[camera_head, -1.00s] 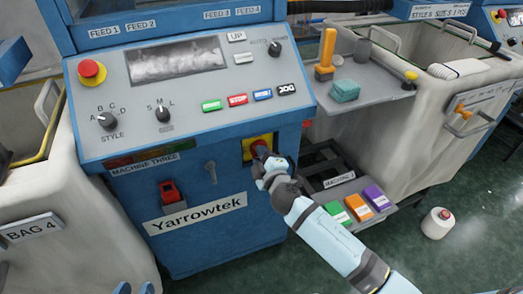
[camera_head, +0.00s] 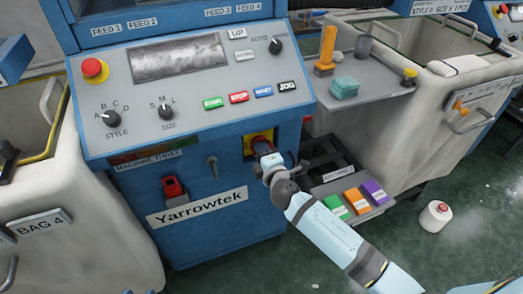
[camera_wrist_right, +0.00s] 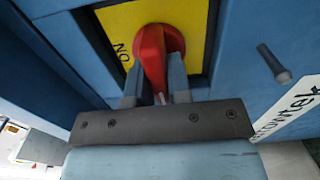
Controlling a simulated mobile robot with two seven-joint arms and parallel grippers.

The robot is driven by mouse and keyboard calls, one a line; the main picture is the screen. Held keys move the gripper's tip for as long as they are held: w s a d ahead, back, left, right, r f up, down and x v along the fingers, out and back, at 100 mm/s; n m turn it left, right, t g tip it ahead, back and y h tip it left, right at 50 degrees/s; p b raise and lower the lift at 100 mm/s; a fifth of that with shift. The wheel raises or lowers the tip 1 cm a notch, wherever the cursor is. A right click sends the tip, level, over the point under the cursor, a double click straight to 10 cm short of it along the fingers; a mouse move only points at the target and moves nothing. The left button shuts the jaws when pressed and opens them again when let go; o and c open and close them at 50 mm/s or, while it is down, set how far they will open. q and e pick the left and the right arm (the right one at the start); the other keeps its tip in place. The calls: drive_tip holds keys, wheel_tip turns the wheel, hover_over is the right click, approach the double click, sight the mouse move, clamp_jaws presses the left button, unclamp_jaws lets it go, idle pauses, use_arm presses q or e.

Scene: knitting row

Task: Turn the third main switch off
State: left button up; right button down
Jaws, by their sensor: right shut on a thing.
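The main switch is a red rotary handle (camera_wrist_right: 152,55) on a yellow plate (camera_wrist_right: 195,15) with ON lettering at its left in the right wrist view. In the head view its yellow plate (camera_head: 250,140) sits on the blue front of the machine labelled MACHINE THREE (camera_head: 148,162). My right gripper (camera_head: 267,158) covers much of the switch there. In the right wrist view the fingers of my right gripper (camera_wrist_right: 155,88) are shut on the red handle, one on each side. The rest of the plate's marking is hidden. My left gripper is not in view.
Above is a sloping control panel (camera_head: 190,100) with a red emergency button (camera_head: 95,70), knobs and coloured buttons. A small lever (camera_head: 213,167) and a red rocker switch (camera_head: 173,188) are left of the main switch. A grey shelf (camera_head: 380,75) holds tools at right.

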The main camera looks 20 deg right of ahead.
drive_tip(key=c, duration=1.1)
unclamp_jaws()
drive_tip(key=shift+o, duration=0.2)
drive_tip(key=shift+s, duration=0.1)
drive_tip(key=s, duration=1.3)
drive_tip(key=shift+s+d, duration=0.25)
drive_tip(key=shift+s, duration=0.05)
